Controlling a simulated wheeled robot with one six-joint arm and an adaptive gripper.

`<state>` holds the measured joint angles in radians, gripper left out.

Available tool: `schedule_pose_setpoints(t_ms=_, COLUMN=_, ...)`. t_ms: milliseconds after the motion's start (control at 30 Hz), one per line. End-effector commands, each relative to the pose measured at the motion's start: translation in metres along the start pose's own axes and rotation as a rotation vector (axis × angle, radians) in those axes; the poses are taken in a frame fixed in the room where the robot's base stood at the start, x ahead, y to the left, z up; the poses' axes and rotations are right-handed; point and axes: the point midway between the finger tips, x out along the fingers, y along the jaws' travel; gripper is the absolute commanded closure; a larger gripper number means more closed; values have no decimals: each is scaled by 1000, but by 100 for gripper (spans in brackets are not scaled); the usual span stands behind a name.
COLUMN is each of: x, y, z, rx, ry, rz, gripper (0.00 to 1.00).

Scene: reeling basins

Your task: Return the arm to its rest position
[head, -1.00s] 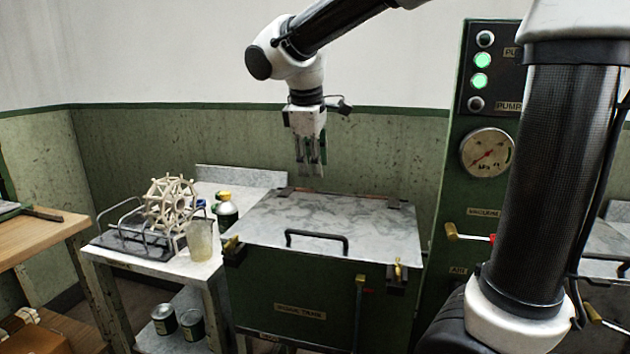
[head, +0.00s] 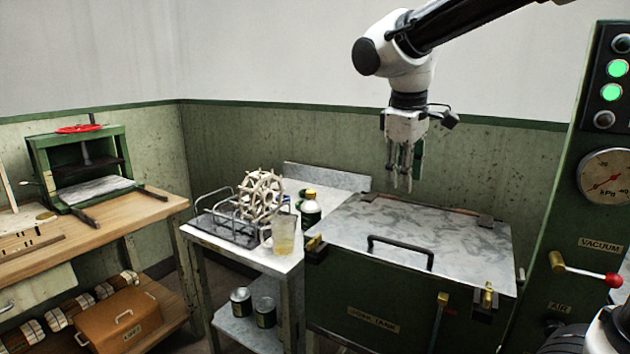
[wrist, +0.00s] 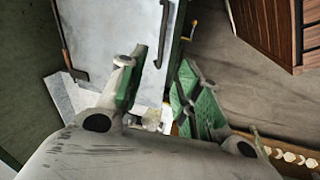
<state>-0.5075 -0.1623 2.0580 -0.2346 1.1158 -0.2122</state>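My gripper (head: 402,172) hangs with its fingers pointing down, above the back of the closed metal-lidded tank (head: 345,230) in the head view. Nothing is between its fingers. In the wrist view the two green-padded fingers (wrist: 155,90) stand apart with a gap between them. The tank's lid also shows beyond the fingers in the wrist view (wrist: 112,32). My arm reaches in from the upper right of the head view.
A side table (head: 212,240) left of the tank bears a reel in a wire rack (head: 260,195), a beaker (head: 284,240) and a bottle (head: 310,212). A wooden bench with a green press (head: 45,165) stands far left. A control panel (head: 585,235) with a gauge stands right.

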Motion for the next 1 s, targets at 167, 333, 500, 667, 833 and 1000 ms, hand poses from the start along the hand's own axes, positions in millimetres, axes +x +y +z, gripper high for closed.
schedule_pose_setpoints(t_ms=167, x=23, y=-21, z=84, rx=292, ry=40, rz=-80, gripper=66)
schedule_pose_setpoints(t_ms=333, x=39, y=-40, z=171, rx=591, ry=101, rz=-114, gripper=66)
schedule_pose_setpoints(t_ms=500, x=41, y=-50, z=227, rx=769, ry=161, rz=-84, gripper=66)
schedule_pose_setpoints(t_ms=667, x=32, y=-43, z=241, rx=832, ry=193, rz=-49, gripper=66)
schedule_pose_setpoints(t_ms=833, x=32, y=-43, z=242, rx=835, ry=190, rz=-49, gripper=66)
schedule_pose_setpoints(t_ms=1000, x=32, y=-42, z=241, rx=833, ry=189, rz=-49, gripper=66)
